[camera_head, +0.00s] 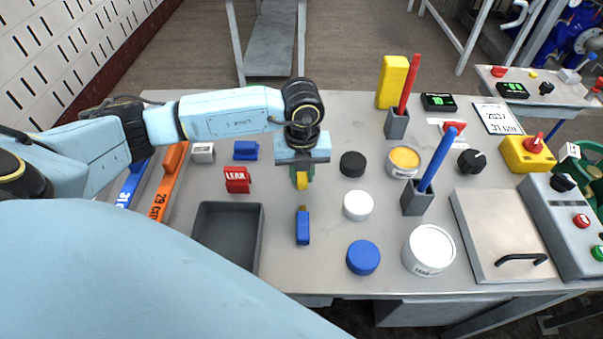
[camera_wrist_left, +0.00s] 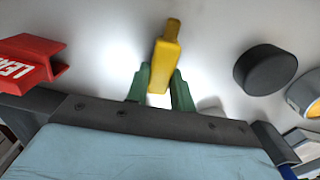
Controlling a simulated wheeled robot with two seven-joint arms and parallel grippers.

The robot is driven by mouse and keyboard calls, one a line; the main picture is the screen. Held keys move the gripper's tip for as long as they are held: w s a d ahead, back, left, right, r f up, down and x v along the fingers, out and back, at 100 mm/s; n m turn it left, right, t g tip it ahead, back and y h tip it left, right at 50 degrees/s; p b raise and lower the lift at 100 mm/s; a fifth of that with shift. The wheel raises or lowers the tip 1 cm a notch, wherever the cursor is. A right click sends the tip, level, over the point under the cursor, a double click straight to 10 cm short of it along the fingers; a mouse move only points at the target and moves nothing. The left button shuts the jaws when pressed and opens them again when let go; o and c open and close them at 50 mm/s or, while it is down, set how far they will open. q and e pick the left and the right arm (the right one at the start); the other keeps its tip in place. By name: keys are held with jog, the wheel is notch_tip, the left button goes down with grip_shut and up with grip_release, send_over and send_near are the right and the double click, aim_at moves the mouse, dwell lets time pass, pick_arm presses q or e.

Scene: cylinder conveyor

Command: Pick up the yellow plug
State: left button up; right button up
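The yellow plug (camera_head: 301,181) is directly below my left gripper (camera_head: 303,178), near the middle of the table. In the left wrist view the yellow plug (camera_wrist_left: 164,62) lies between the two green fingers of my left gripper (camera_wrist_left: 162,76), its narrow end pointing away. The fingers sit against both sides with no clear gap, so the gripper looks shut on it. Whether the plug touches the table cannot be told. My right gripper is not in view.
A blue plug (camera_head: 303,227) lies in front, beside a grey tray (camera_head: 197,238). A red LEAK block (camera_head: 237,180) stands left. A black cylinder (camera_head: 353,164) and white cylinder (camera_head: 358,206) stand right. A blue rod leans in a holder (camera_head: 417,199).

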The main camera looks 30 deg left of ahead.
pick_arm(q)
jog(key=c, duration=0.4)
